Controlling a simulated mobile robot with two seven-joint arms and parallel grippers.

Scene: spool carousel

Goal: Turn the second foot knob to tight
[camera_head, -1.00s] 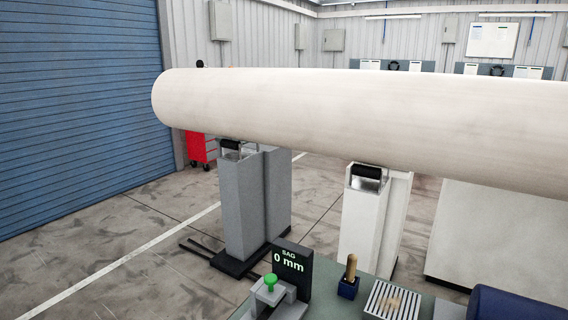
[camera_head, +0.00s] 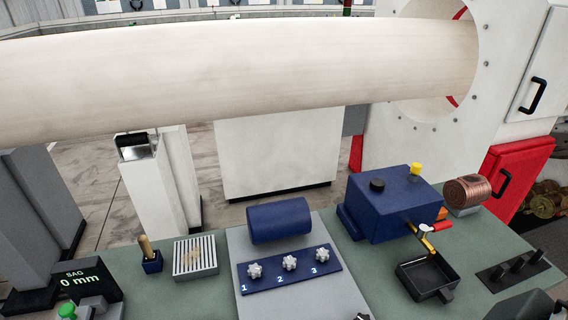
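A dark blue plate (camera_head: 290,272) on the bench carries three light grey star-shaped knobs in a row, with the white numbers 1, 2 and 3 beside them. The second knob (camera_head: 290,262) is the middle one, beside the number 2. The first knob (camera_head: 255,271) is to its left and the third knob (camera_head: 321,254) to its right. I cannot tell from here how tight any knob is. Neither of my grippers can be made out in this view.
A blue cylinder (camera_head: 280,220) lies behind the knobs. A blue box (camera_head: 395,203) and a black pan (camera_head: 427,279) stand to the right. A slatted tray (camera_head: 195,257) and a sag display (camera_head: 80,281) reading 0 mm are left. A large pale roll (camera_head: 230,75) spans above.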

